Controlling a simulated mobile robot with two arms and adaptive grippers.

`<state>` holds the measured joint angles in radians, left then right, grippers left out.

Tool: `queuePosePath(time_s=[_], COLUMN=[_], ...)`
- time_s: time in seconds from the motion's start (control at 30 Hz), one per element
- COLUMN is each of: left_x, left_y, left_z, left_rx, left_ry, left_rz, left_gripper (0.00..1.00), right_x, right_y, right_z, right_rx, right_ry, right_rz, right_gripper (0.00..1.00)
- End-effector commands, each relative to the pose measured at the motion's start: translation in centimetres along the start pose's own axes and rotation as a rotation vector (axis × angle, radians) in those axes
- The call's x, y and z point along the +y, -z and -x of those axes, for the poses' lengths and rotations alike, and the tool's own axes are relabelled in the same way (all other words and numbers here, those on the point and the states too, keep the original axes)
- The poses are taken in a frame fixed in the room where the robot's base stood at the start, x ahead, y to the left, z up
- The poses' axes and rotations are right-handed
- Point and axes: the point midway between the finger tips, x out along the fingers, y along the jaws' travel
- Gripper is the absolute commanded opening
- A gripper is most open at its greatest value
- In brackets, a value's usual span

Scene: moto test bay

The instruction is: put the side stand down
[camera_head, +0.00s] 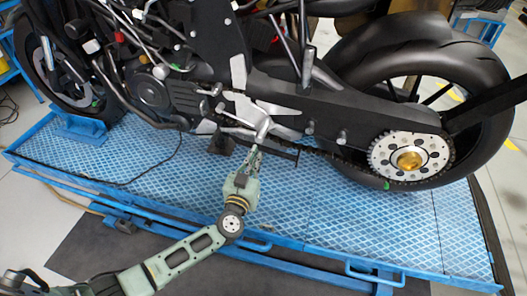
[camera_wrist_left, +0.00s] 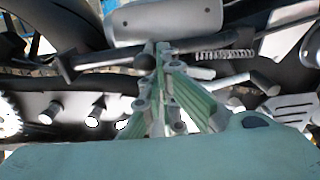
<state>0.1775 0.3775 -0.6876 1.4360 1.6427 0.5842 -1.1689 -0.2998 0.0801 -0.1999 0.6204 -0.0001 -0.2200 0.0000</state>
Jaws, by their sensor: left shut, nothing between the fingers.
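The side stand (camera_head: 284,150) looks like a dark bar under the motorcycle's middle, lying roughly level along the bike's lower edge. In the left wrist view a dark bar (camera_wrist_left: 100,59) with a coil spring beside it runs across behind the fingertips, and it seems to be the same stand. My left gripper (camera_head: 257,150) is shut and empty, its fingertips up at the stand. It also shows in the left wrist view (camera_wrist_left: 160,50), with the fingertips overlapping the bar. I cannot tell whether they touch it. My right gripper is not in view.
The motorcycle stands on a blue lift platform (camera_head: 100,170). The rear wheel (camera_head: 492,105) and sprocket (camera_head: 385,160) are to the right. Foot pegs and levers crowd the space just above the gripper. The platform's near strip is mostly clear, with a thin cable at left.

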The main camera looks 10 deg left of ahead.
Motion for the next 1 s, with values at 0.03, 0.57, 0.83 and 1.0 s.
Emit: queuePosePath(time_s=[0.03,0.57,0.83,1.0], left_x=[0.1,1.0,1.1,1.2], left_y=[-0.3,-2.5,-2.5,-3.0], left_z=[-0.1,-0.8,-0.8,-0.9], left_rx=[-0.001,-0.003,-0.004,-0.004], left_ry=[-0.001,-0.005,-0.008,-0.009], left_rz=[0.001,0.002,0.003,0.004], left_gripper=[0.00,0.00,0.00,0.00], right_x=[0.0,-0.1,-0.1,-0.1], right_y=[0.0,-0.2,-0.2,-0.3], right_z=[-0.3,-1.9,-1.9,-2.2], right_rx=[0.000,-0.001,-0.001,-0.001], right_ry=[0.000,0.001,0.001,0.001], right_rz=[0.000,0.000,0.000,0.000], right_gripper=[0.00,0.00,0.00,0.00])
